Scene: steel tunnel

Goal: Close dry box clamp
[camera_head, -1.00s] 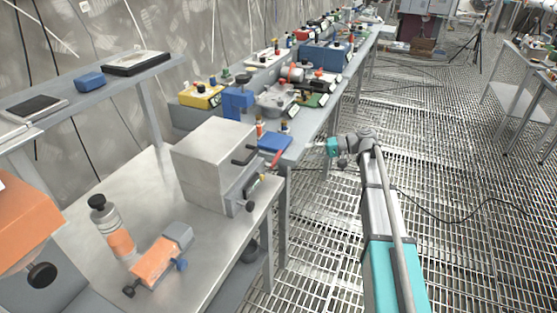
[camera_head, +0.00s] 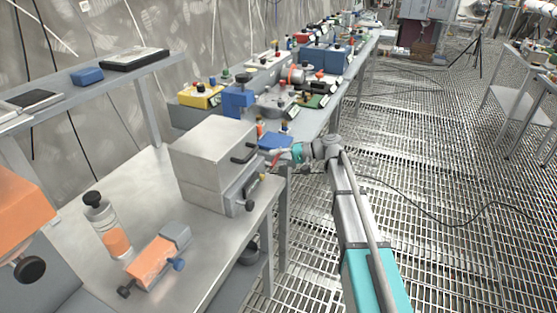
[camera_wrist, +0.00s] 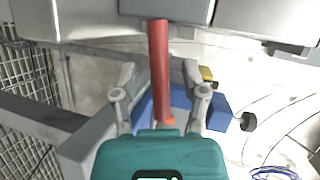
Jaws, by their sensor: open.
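The dry box (camera_head: 205,160), a grey metal box, stands on the near steel table with black handles on its right side. In the wrist view, the red lever of its clamp (camera_wrist: 158,50) sticks out from a grey body at the top. My gripper (camera_head: 294,153) is just right of the box in the head view. In the wrist view my gripper (camera_wrist: 160,80) is open, with one finger on each side of the red lever. Whether either finger touches the lever cannot be told. The clamp's latch is hidden.
A blue block (camera_wrist: 218,108) lies behind the fingers. The steel table (camera_head: 75,205) also holds a bottle (camera_head: 107,225) and an orange-grey device (camera_head: 155,265). A bench with several instruments runs back behind the box. The grated floor on the right is open.

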